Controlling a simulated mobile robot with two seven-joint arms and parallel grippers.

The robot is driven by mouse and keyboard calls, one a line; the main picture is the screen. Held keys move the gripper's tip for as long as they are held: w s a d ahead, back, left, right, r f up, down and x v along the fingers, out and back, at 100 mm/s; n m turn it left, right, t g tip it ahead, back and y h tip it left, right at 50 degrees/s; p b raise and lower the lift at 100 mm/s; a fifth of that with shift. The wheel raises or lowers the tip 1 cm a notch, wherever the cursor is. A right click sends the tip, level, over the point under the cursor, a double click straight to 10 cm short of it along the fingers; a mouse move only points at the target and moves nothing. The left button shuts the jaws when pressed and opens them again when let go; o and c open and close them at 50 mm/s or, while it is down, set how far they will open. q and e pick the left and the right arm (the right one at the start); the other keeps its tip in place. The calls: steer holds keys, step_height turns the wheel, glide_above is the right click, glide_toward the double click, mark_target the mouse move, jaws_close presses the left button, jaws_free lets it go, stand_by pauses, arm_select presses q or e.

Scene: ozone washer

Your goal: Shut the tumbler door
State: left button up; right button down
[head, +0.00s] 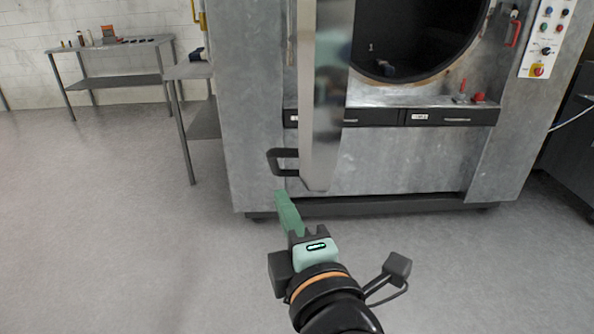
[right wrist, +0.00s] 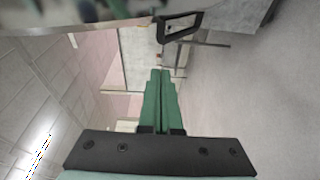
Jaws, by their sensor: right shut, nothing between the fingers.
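The tumbler door (head: 326,110) is a tall shiny metal panel in the head view. It stands swung out, edge toward me, in front of the washer's round dark opening (head: 420,35). A black handle (head: 283,161) sticks out to the left near its lower end. My right gripper (head: 283,198) has green fingers, shut and empty, just below the handle and apart from it in the picture. In the right wrist view the shut fingers (right wrist: 159,75) point toward the space beside the black handle (right wrist: 181,25). My left gripper is not in view.
The grey washer body (head: 405,160) fills the back, with a control panel (head: 545,38) at right. Metal tables (head: 110,45) stand at the far left, one (head: 190,72) close beside the washer. The floor (head: 130,220) at left is clear.

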glide_toward(284, 150)
steer(key=w+a, duration=0.4)
steer(key=a, duration=0.1)
steer(key=d, duration=0.3)
steer(key=shift+w+f+p, duration=0.1)
steer(key=shift+w+p, duration=0.05)
steer(key=shift+p, duration=0.25)
steer(key=shift+d, duration=0.45)
